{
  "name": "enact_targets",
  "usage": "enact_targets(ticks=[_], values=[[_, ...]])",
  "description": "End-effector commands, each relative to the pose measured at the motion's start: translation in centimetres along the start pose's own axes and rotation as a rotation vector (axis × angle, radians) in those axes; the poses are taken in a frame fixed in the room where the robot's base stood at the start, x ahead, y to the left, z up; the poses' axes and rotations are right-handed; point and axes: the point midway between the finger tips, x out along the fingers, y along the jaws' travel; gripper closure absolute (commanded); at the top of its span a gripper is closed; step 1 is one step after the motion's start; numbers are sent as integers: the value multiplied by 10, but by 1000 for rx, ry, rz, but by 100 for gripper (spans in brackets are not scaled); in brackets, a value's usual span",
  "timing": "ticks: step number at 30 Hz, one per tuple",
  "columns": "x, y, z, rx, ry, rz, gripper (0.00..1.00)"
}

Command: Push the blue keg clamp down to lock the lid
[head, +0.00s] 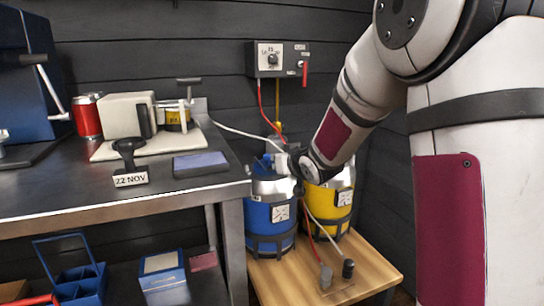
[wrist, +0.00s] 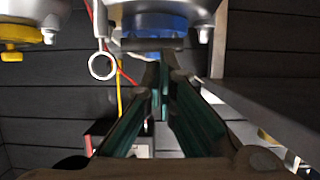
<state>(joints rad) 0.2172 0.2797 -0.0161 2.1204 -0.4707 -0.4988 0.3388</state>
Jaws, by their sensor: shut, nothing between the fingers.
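The blue keg (head: 270,213) stands upright on a wooden stand, with a silver top. Its blue clamp (head: 262,164) shows in part at the keg's top, partly hidden by my arm's end. In the wrist view a blue part (wrist: 155,27), which looks like the clamp, lies straight ahead of the fingertips. My gripper (wrist: 160,85) is shut and empty, its fingertips close to that part; I cannot tell whether they touch. In the head view my gripper is at the keg's top and mostly hidden. The clamp's angle is unclear.
A yellow keg (head: 330,203) stands close on the right. A wall control box (head: 278,59) with red and yellow lines is above. The steel bench (head: 130,190) edges the keg's left side. Hoses hang in front, over the wooden stand (head: 330,285).

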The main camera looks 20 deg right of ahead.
Motion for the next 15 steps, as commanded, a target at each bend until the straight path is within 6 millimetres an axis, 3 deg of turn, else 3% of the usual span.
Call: enact_targets(ticks=[6,15], values=[[2,0,15,1,0,0,100],[2,0,18,1,0,0,100]])
